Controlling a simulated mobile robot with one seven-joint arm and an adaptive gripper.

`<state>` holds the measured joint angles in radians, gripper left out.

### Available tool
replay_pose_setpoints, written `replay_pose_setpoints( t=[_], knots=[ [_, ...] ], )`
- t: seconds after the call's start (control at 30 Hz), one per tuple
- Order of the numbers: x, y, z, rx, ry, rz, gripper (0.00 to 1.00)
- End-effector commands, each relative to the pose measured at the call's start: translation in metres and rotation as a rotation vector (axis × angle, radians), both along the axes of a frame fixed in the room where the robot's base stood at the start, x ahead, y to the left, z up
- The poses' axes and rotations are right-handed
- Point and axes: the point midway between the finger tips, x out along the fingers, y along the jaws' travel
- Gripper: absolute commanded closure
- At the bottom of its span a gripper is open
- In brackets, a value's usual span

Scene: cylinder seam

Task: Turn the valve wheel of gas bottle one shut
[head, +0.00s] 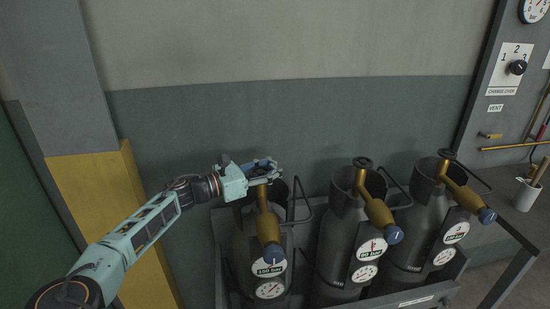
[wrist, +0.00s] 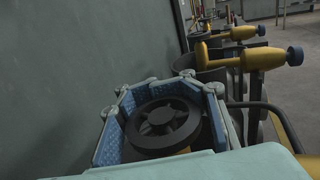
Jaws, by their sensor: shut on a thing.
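My gripper (head: 262,171) is over the top of the left gas bottle (head: 247,240), whose brass valve body (head: 265,215) points forward with a blue cap. In the wrist view the dark, spoked valve wheel (wrist: 160,118) lies between my gripper's blue-padded fingers (wrist: 108,141), which are shut around its rim. In the head view the fingers hide most of this wheel. The bottle's upper gauge plate (head: 269,268) seems to read 100 bar. How far the wheel is turned cannot be told.
Two more grey bottles, a middle one (head: 336,240) and a right one (head: 410,235), stand in the same rack. Bent handles stick out between the bottles. A wall panel (head: 510,70) with a change-over knob and a white cup (head: 526,195) are at the right. A yellow-based pillar (head: 110,220) is at the left.

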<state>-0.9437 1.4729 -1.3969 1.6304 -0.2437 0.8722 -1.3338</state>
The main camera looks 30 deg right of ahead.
Motion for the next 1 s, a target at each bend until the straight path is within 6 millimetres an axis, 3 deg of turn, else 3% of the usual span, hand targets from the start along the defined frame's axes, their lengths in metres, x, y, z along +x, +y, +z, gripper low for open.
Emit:
replay_pose_setpoints(
  t=[0.5,1.0],
  knots=[
    [-0.022,0.005,-0.004,0.01,-0.001,-0.451,1.0],
    [-0.033,0.013,-0.005,0.008,0.003,-0.685,1.0]
  ],
)
